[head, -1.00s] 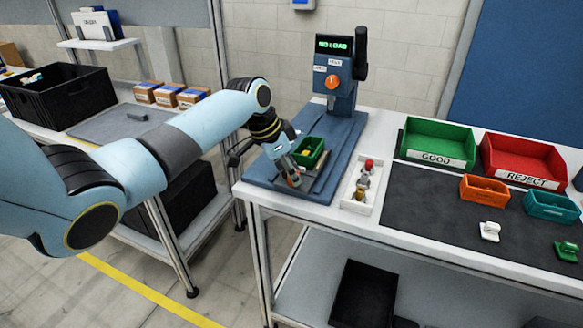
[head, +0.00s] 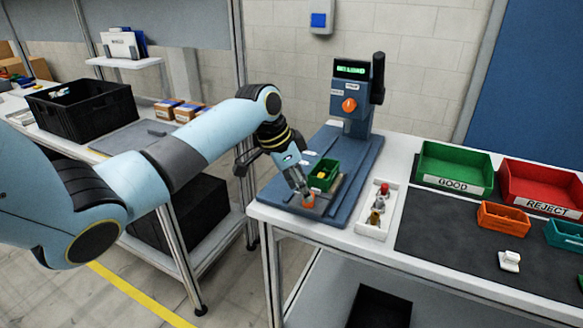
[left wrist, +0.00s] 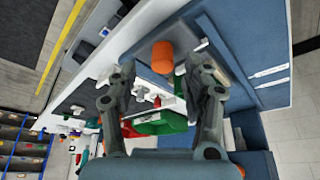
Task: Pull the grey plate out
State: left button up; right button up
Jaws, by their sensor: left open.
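The grey plate (head: 325,200) lies on the blue fixture base (head: 348,205), with a small green bin (head: 323,173) on it. An orange handle (head: 308,201) is at its near end. My left gripper (head: 305,193) comes down from the upper left and its fingers are at the handle. In the left wrist view the orange handle (left wrist: 162,55) shows just beyond the open fingers (left wrist: 160,75), roughly centred between them. Whether the fingers touch it, I cannot tell. The plate is partly hidden by the gripper and bin. My right gripper is not in view.
A blue tester (head: 352,100) with a lit display stands at the back of the fixture. A white tray (head: 365,228) with small parts lies right of it. A green GOOD bin (head: 455,165) and red REJECT bin (head: 540,185) stand farther right. The bench front edge is close.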

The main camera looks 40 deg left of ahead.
pick_arm(q)
jog(key=v, duration=0.8)
jog(key=shift+s+r, duration=0.15)
jog(key=shift+r, duration=0.15)
jog(key=s+d+f+n+g+b, duration=0.1)
jog(key=s+f+b, duration=0.35)
jog(key=f, duration=0.85)
jog(key=s+d+f+n+g+b, duration=0.1)
jog(key=s+f+g+b, duration=0.1)
jog(key=s+f, duration=0.8)
jog(key=s+d+f+n+g+b, duration=0.15)
jog(key=s+f+b, duration=0.3)
jog(key=f, duration=1.05)
jog(key=s+d+f+n+t+y+b, duration=0.1)
jog(key=s+f+b, duration=0.4)
jog(key=s+f, duration=1.9)
jog(key=shift+s+d+f+n+y, duration=0.55)
jog(key=shift+s+d+y, duration=0.55)
jog(key=shift+s, duration=1)
